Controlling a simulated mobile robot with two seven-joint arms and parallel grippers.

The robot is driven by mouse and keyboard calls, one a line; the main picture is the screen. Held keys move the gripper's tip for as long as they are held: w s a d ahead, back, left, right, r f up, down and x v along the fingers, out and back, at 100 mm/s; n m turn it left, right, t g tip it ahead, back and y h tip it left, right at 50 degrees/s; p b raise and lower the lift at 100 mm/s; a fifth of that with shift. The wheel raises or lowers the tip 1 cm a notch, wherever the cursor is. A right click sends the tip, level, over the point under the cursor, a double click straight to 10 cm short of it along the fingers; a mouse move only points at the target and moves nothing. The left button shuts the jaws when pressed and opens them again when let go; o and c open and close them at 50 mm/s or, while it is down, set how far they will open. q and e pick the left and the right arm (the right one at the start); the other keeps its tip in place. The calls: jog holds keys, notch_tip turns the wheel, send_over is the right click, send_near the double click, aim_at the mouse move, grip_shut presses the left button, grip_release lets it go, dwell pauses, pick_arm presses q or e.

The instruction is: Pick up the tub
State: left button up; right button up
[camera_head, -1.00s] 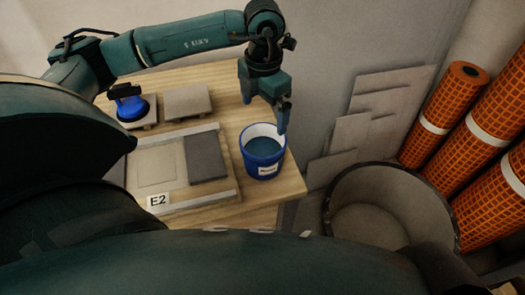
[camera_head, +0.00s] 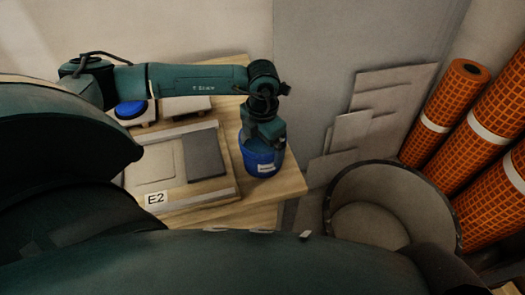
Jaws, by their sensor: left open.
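The blue tub (camera_head: 262,166) with a white label stands upright at the right end of the wooden table, beside the tile board. My left gripper (camera_head: 264,145) is at the tub's top, over its rim and in front of its opening. It is open. The fingertips are hard to make out against the tub, and I cannot tell whether they touch it. The inside of the tub is mostly hidden by the gripper. My right gripper is not in view.
A board with a dark grey tile (camera_head: 205,157) and the label E2 (camera_head: 156,198) lies left of the tub. A blue suction lifter (camera_head: 130,109) sits behind. A large round bin (camera_head: 440,190), leaning tiles (camera_head: 352,130) and orange mesh rolls (camera_head: 437,112) stand to the right.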

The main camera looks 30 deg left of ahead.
pick_arm(q)
jog(key=shift+r, duration=0.1)
jog(key=c, duration=1)
